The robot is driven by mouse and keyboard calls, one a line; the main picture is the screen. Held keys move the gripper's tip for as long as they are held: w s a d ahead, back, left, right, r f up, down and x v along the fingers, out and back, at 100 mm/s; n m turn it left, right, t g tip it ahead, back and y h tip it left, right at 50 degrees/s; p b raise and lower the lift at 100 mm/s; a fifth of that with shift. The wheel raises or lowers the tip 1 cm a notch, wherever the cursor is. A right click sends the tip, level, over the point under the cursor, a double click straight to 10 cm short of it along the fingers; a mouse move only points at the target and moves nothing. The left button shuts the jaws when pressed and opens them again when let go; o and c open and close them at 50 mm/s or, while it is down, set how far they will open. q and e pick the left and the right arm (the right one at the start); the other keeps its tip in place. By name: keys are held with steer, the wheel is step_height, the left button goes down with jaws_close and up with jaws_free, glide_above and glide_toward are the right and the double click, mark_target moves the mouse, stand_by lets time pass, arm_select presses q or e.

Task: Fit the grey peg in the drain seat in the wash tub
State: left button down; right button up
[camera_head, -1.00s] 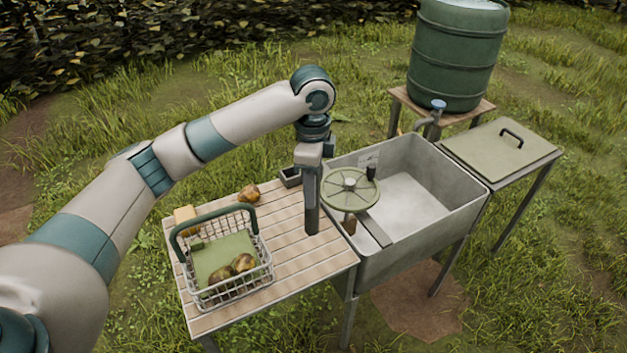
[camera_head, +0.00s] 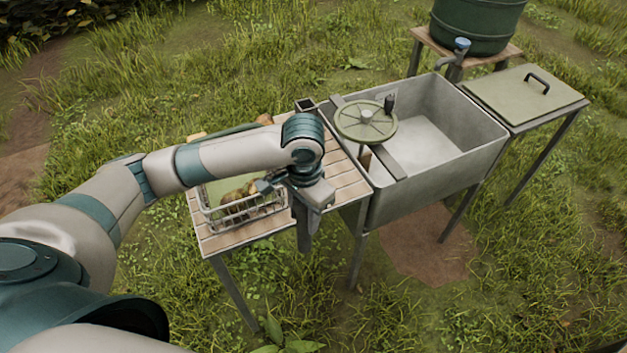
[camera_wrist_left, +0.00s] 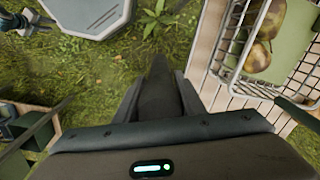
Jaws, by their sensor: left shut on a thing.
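My left gripper (camera_head: 304,238) hangs pointing down at the front edge of the slatted table, to the left of the wash tub. In the left wrist view its fingers (camera_wrist_left: 159,92) are shut on a dark tapered thing, which looks like the grey peg (camera_wrist_left: 160,84). In the head view the arm and hand largely hide it. The grey wash tub (camera_head: 432,188) stands right of the table, apart from the gripper. I cannot make out the drain seat on the tub's visible floor. My right gripper is not in view.
A green wheel (camera_head: 366,121) with a handle sits on a board (camera_head: 392,163) across the tub's left part. A wire basket (camera_head: 262,211) with pears is on the table (camera_head: 222,244), also in the wrist view (camera_wrist_left: 238,84). A lidded stand (camera_head: 525,97) and green barrel (camera_head: 480,25) flank the tub.

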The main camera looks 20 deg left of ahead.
mark_target(304, 238)
arm_select(q)
steer(key=s+f+n+b, duration=0.1)
steer(key=s+f+n, duration=0.3)
steer(key=s+f, duration=0.1)
steer(key=shift+s+d+b, duration=0.15)
steer(key=shift+s+b, duration=0.2)
steer(key=shift+s, duration=0.05)
